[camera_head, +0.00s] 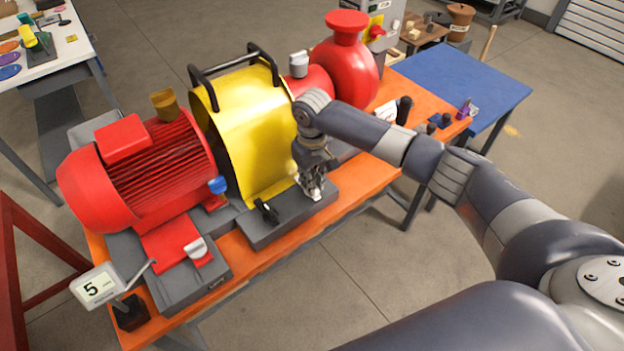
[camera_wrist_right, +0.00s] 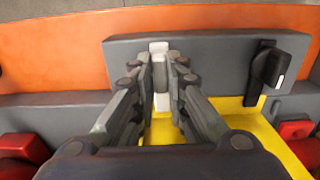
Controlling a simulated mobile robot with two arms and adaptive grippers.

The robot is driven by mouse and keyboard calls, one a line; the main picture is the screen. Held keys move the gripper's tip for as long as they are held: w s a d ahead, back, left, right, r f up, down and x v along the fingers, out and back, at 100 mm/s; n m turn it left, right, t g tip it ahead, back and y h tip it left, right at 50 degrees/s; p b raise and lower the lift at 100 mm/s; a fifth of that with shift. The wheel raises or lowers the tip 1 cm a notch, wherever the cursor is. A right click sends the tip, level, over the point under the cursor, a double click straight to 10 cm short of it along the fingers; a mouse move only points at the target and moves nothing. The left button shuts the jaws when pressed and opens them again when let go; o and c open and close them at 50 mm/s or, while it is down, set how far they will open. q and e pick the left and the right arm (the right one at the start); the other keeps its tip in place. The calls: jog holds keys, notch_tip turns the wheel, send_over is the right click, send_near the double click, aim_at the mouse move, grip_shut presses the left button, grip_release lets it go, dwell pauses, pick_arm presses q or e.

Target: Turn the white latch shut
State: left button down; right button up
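The white latch (camera_wrist_right: 162,98) is on the grey base block below the yellow guard (camera_head: 246,130). In the right wrist view it lies upright in the picture, from the block toward the yellow guard. In the head view my gripper mostly covers it. My right gripper (camera_head: 312,192) is at the latch, pointing down. In the right wrist view its two fingers (camera_wrist_right: 160,65) are close together on either side of the latch, with no clear gap. My left gripper is not in view.
A black latch (camera_wrist_right: 270,70) sits beside the white one on the same block; it also shows in the head view (camera_head: 266,212). A red motor (camera_head: 140,170) and red pump (camera_head: 345,65) flank the guard. The orange skid's front edge (camera_head: 250,268) is clear.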

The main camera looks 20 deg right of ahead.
jog(key=o, duration=0.4)
jog(key=shift+c, duration=0.2)
notch_tip(320, 180, up, 12)
jog(key=shift+f, duration=0.1)
dwell(0.5)
